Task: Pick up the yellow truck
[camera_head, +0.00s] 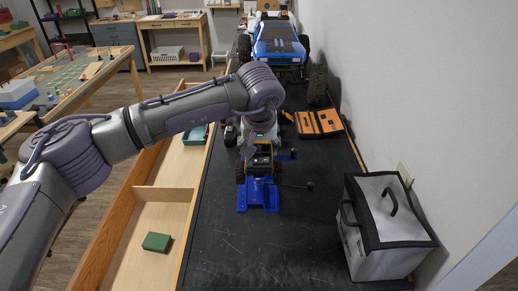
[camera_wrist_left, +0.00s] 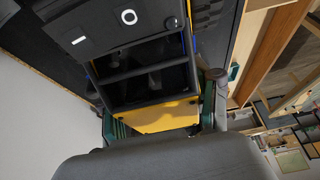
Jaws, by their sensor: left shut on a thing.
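The yellow truck (camera_head: 260,162) is small, with a black cage-like top and yellow parts. It stands at a blue stand (camera_head: 257,197) on the black bench top, and I cannot tell whether it is lifted off it. My left gripper (camera_head: 258,146) reaches down at the truck's far end and is shut on it. In the left wrist view, the fingers (camera_wrist_left: 163,112) with green pads sit on both sides of the truck's yellow panel (camera_wrist_left: 160,117), below its black frame (camera_wrist_left: 140,65). My right gripper is out of view.
A large blue truck (camera_head: 278,42) stands at the far end of the bench. An orange and black case (camera_head: 319,122) lies right of my gripper, and a grey bag (camera_head: 385,230) stands at the near right by the wall. The near bench middle is clear.

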